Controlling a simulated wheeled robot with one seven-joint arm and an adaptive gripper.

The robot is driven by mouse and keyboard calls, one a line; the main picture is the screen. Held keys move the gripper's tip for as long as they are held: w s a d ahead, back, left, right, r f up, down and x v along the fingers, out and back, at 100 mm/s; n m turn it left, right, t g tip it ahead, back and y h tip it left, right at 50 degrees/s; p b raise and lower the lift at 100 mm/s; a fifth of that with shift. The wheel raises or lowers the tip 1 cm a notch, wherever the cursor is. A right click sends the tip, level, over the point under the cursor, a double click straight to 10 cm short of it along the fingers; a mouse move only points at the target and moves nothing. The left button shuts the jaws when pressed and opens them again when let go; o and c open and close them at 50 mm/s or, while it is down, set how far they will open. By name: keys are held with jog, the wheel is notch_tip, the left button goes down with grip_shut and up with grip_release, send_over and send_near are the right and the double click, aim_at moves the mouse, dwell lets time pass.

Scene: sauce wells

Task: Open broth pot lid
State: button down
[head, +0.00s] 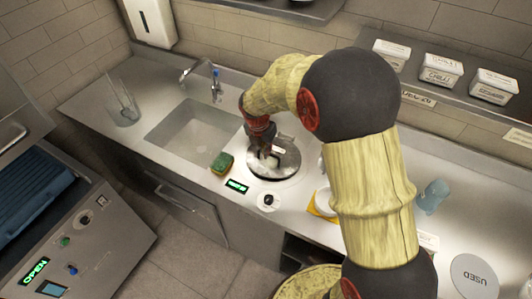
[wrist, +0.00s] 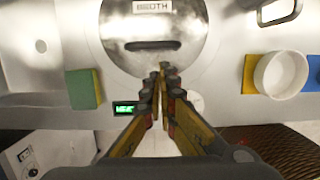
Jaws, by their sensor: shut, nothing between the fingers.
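The broth pot lid (head: 286,160) is a round steel disc set in the counter, partly hidden by my gripper in the head view. In the wrist view the lid (wrist: 185,45) bears a label ending in "OTH" and has a dark elongated handle (wrist: 150,45) across its middle. The lid lies flat over the pot, whose inside is hidden. My gripper (head: 266,151) is over the lid in the head view. In the wrist view my gripper (wrist: 165,70) is shut and empty, its fingertips overlapping the lid's near part, short of the handle. I cannot tell whether they touch it.
A green and yellow sponge (head: 222,163) lies left of the pot, beside the sink (head: 190,112). A lit green display (head: 237,186) and a knob (head: 269,201) sit in front. Right of the pot is a white bowl (wrist: 282,75). A shelf (head: 440,100) holds several labelled containers.

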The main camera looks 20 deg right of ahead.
jog(key=b, duration=0.1)
send_over(268, 168)
jog(key=x, duration=0.2)
jog(key=a+x, duration=0.1)
jog(key=x, duration=0.2)
jog(key=s+x, duration=0.1)
jog(key=x, duration=0.1)
jog(key=shift+s+a+f, duration=0.1)
jog(key=shift+a+f, duration=0.05)
jog(key=shift+f, duration=0.45)
jog(key=shift+r, duration=0.15)
jog(key=shift+r+p, duration=0.25)
jog(key=shift+p, duration=0.15)
jog(key=w+d+r+p, duration=0.5)
jog(key=r+p, duration=0.4)
jog(key=p, duration=0.1)
jog(key=w+d+r+p, duration=0.4)
jog(key=w+d, duration=0.5)
jog(key=shift+w+d+r+p, duration=0.2)
jog(key=shift+r+p, duration=0.1)
jog(key=shift+p, duration=0.1)
